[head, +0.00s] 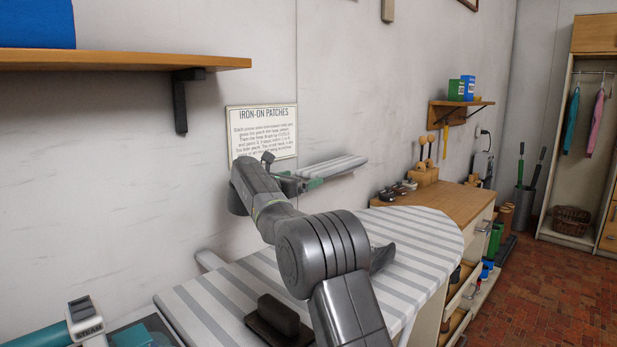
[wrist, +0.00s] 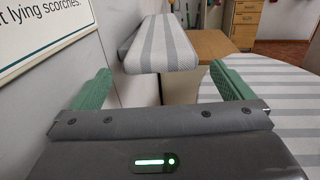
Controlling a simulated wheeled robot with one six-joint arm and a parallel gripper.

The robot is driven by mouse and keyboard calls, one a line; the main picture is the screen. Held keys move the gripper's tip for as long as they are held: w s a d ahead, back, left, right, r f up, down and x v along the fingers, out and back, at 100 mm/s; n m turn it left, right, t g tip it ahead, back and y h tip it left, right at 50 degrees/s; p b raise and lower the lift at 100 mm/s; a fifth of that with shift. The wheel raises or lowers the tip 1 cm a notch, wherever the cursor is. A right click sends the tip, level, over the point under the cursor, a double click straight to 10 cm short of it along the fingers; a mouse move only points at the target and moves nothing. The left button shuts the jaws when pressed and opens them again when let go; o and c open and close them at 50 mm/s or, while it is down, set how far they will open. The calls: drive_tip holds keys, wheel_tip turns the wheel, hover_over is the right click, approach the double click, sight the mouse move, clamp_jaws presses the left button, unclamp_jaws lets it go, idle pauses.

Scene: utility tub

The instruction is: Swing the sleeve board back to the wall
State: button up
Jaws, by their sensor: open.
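The sleeve board (head: 338,167), narrow with a grey-and-white striped cover, sticks out near the wall above the large ironing board. In the wrist view its rounded near end (wrist: 162,48) lies ahead, between the lines of my two green fingers. My gripper (head: 301,179) is open beside the near end of the board. In the wrist view the fingers (wrist: 161,74) stand wide apart with nothing held between them; the board end appears just beyond and slightly above the tips. The board's mount at the wall is not clearly visible.
The striped ironing board (head: 205,297) lies below my arm, with a dark iron-like block (head: 277,318) on it. A framed sign (head: 262,130) hangs behind the gripper. A wooden shelf (head: 110,60) juts out at upper left. A wooden counter (head: 440,200) with small items stands beyond.

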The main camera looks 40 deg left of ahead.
drive_tip(key=s, duration=0.8)
drive_tip(key=shift+d, duration=0.2)
